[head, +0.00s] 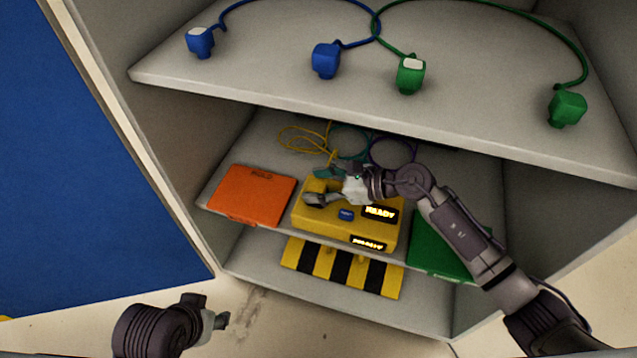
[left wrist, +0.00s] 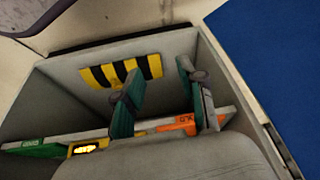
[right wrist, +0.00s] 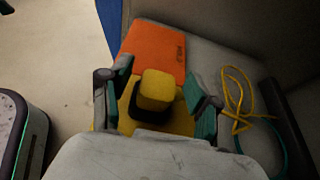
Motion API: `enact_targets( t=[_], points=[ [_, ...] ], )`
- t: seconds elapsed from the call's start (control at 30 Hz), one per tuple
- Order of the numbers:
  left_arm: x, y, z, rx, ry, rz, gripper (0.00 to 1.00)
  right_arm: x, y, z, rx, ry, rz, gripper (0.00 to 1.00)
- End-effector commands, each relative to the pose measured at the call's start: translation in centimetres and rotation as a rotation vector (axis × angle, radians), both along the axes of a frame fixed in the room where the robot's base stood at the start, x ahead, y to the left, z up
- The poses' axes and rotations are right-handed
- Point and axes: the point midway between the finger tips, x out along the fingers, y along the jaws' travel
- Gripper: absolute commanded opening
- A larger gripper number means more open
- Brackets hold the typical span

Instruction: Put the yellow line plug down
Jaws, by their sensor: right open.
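The yellow line plug (right wrist: 157,88) shows in the right wrist view as a rounded yellow block over a dark base, at the yellow box (right wrist: 181,122). My right gripper (right wrist: 160,102) is open, with one green-padded finger on each side of the plug and a gap to both. In the head view my right gripper (head: 328,186) is over the left part of the yellow box (head: 318,222) and hides the plug. A yellow cord (head: 304,139) lies behind the box. My left gripper (left wrist: 158,95) is open and empty, in front of the cabinet.
An orange box (head: 251,194) lies left of the yellow box, a green box (head: 436,249) right. Blue plugs (head: 326,62) and green plugs (head: 410,75) lie on the upper shelf (head: 250,85), close above my right arm. A striped plate (head: 343,268) is below.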

Motion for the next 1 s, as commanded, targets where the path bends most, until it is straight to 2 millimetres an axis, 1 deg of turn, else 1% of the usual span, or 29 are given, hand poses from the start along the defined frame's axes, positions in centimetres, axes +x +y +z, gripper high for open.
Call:
enact_targets(
  t=[0.07, 0.1, 0.3, 0.4, 0.53, 0.7, 0.83, 0.87, 0.93, 0.97, 1.0],
  points=[
    [-0.9, 0.2, 0.2, 0.007, 0.047, 0.004, 0.40, 0.0, 0.0, 0.6, 0.001, 0.000, 0.000, 0.62],
    [-1.3, 0.3, 0.2, 0.011, 0.066, 0.006, 0.40, -0.1, -0.4, 0.7, -0.002, 0.000, -0.001, 0.62],
    [-1.2, 0.3, 0.6, 0.010, 0.060, 0.005, 0.40, -1.2, -3.9, 2.0, -0.004, 0.000, -0.002, 0.62],
    [-1.2, 0.3, 0.7, 0.011, 0.059, 0.005, 0.40, -1.7, -5.2, 2.6, -0.003, 0.001, -0.001, 0.62],
    [-1.2, 0.3, 0.7, 0.011, 0.059, 0.005, 0.40, -2.0, -6.3, 3.1, -0.001, 0.000, -0.001, 0.62],
    [-1.2, 0.3, 0.8, 0.010, 0.058, 0.006, 0.40, -2.2, -6.6, 3.3, 0.000, 0.001, 0.000, 0.62],
    [-1.2, 0.3, 0.8, 0.010, 0.058, 0.006, 0.40, -2.2, -6.3, 3.6, 0.026, 0.007, -0.012, 0.62],
    [-1.2, 0.3, 0.8, 0.010, 0.058, 0.006, 0.40, -2.2, -6.0, 3.9, 0.052, 0.011, -0.025, 0.62],
    [-1.2, 0.3, 0.8, 0.010, 0.058, 0.006, 0.40, -2.2, -5.1, 5.4, 0.157, 0.039, -0.079, 0.62],
    [-1.2, 0.3, 0.8, 0.010, 0.058, 0.006, 0.40, -2.2, -4.8, 6.4, 0.224, 0.058, -0.116, 0.62],
    [-1.2, 0.3, 0.8, 0.010, 0.058, 0.006, 0.40, -2.1, -4.3, 7.9, 0.340, 0.097, -0.180, 0.62]
  ],
)
